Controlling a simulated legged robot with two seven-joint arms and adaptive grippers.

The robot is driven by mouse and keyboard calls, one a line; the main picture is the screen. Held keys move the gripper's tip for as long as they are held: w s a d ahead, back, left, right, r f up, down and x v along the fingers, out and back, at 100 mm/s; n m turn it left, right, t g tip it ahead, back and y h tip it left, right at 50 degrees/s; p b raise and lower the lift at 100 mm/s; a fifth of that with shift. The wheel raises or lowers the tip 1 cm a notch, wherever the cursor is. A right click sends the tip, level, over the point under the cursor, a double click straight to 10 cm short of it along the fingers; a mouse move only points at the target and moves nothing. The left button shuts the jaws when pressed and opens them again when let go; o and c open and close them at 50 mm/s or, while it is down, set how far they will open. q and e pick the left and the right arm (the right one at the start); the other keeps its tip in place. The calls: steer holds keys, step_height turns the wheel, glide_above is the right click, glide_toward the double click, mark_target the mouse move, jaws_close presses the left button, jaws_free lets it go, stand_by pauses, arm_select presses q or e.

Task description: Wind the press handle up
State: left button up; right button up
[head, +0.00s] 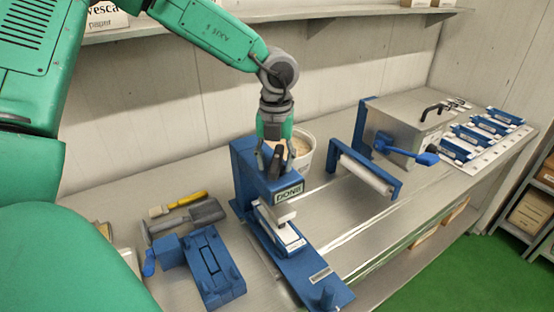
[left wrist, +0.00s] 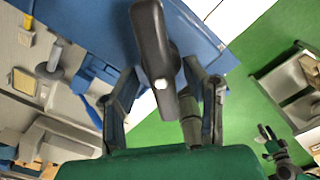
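The blue press (head: 262,180) with a white name label stands upright on the steel bench. Its dark handle (head: 276,161) is at the top of the press. My left gripper (head: 275,166) points down over the press, with a finger on each side of the handle. In the left wrist view the handle (left wrist: 157,60) runs between the two fingers. The fingers look spread, and firm contact does not show. In that view a dark gripper, likely my right one (left wrist: 272,143), is small at the lower right; its finger state is unclear.
A pale tub (head: 302,146) stands behind the press. A blue roller frame (head: 365,172) and a steel box (head: 410,130) stand to the right. A shelf (head: 300,14) runs above.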

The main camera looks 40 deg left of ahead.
mark_target(276, 157)
arm_select(q)
steer(key=shift+w+r, duration=0.1)
steer(key=shift+r, duration=0.05)
steer(key=shift+r, duration=0.25)
step_height(276, 157, up, 11)
stand_by(0.4)
steer(key=shift+w+a+r, duration=0.1)
stand_by(0.4)
